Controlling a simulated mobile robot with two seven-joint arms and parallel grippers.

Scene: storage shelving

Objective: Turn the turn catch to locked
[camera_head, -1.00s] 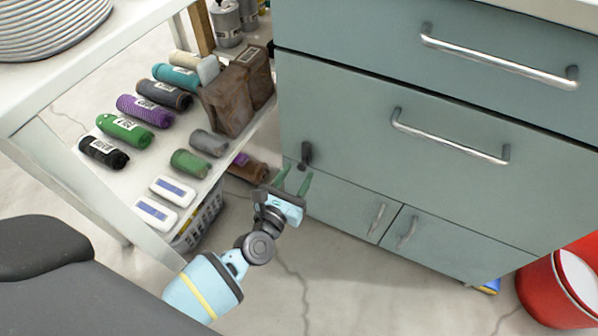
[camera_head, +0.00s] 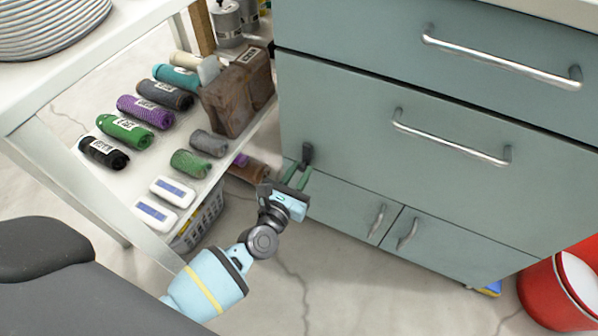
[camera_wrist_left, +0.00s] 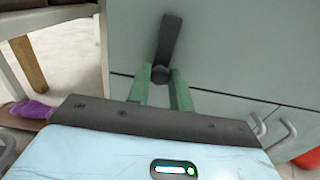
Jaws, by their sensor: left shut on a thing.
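The fingertips partly hide the hub's sides. My right gripper is not in view.
The cabinet (camera_head: 350,120) has drawers with bar handles and two low doors (camera_head: 350,208). A white shelf (camera_head: 105,180) with rolled cloths and brown bags stands to the left. A red bin (camera_head: 550,295) is at the lower right.

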